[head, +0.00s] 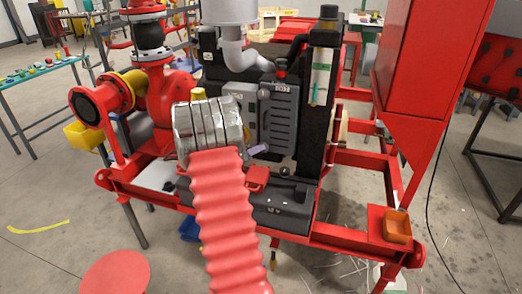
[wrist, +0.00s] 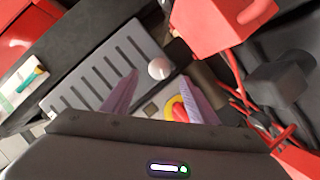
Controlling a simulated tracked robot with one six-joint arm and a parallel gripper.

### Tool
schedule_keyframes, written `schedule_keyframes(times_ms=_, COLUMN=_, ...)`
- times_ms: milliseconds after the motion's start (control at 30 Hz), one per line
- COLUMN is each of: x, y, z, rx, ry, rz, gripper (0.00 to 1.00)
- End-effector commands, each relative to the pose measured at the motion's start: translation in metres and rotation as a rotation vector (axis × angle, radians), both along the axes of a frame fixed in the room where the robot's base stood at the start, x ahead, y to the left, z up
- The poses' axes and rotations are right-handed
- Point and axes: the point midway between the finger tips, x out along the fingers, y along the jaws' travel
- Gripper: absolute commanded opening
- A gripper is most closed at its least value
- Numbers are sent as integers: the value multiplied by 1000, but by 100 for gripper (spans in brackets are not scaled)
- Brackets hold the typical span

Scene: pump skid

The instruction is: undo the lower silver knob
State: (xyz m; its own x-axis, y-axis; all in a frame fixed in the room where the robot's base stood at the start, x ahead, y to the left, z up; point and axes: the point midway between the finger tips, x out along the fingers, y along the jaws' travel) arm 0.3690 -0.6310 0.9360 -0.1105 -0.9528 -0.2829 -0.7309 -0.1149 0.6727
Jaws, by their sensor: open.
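One round silver knob (wrist: 159,68) shows in the wrist view, at the edge of a grey slotted cover (wrist: 85,85). I cannot tell from this view whether it is the lower one. My gripper (wrist: 158,76) is open, with its two purple fingers pointing toward the cover. The knob appears between the fingertips in the picture; the depth gap is unclear, and I see no contact. In the head view the slotted cover (head: 279,118) is on the front of the skid.
A yellow ring with a red button (wrist: 179,108) sits near the right finger. A red box (wrist: 212,22) and red cables are to the right. In the head view a red pump (head: 172,85) stands left of the cover, and a red frame surrounds the skid.

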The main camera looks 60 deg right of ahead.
Motion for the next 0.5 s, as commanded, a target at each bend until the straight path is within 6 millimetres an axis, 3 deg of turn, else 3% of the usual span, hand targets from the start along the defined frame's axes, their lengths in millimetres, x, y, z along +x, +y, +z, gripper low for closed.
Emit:
schedule_keyframes(times_ms=300, x=-6, y=-46, z=-15, rx=1, ry=0, rz=-1, gripper=53)
schedule_keyframes(times_ms=500, x=-8, y=-63, z=-19, rx=0, ry=1, rz=0, gripper=53)
